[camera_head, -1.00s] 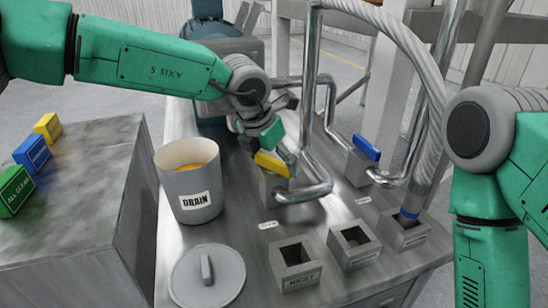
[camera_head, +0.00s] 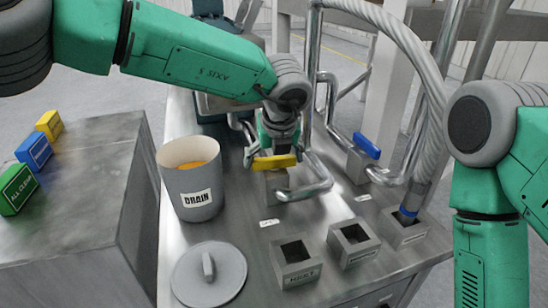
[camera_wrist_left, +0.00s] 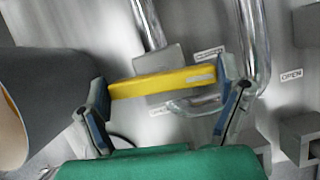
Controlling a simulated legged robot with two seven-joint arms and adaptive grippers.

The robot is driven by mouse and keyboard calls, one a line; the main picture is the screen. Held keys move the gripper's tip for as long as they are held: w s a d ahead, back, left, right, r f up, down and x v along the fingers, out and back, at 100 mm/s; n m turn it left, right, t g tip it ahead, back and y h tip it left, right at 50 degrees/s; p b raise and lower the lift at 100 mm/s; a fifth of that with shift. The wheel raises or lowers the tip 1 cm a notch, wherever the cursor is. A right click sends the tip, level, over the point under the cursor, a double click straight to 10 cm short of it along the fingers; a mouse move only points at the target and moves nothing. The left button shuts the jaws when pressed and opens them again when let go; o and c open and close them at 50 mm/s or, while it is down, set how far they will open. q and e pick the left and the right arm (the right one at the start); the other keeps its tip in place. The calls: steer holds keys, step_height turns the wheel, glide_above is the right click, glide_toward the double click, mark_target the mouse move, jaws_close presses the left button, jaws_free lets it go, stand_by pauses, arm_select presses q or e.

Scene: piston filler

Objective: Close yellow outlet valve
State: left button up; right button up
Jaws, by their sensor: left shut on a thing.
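The yellow outlet valve handle (camera_head: 274,162) sits on a grey valve block on the steel bench, in the middle of the head view. It lies nearly level across the picture. My left gripper (camera_head: 273,150) is at the handle from behind and above. In the left wrist view the yellow handle (camera_wrist_left: 165,83) spans between the two fingers, which are shut on its ends. An OPEN label (camera_wrist_left: 291,75) and another label (camera_wrist_left: 208,53) lie on the bench beyond it. My right arm shows at the right; its gripper is out of view.
A grey DRAIN bucket (camera_head: 190,182) with orange contents stands left of the valve, its lid (camera_head: 208,275) in front. A blue valve handle (camera_head: 366,145), steel pipes and square holders (camera_head: 295,262) are to the right. Colored blocks (camera_head: 34,152) sit on the left table.

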arm_select(q)
steer(key=shift+d+n, duration=0.1)
steer(key=shift+n, duration=0.5)
steer(key=o, duration=1)
steer(key=v, duration=1.1)
steer(key=shift+d+r, duration=0.35)
steer(key=shift+d, duration=0.05)
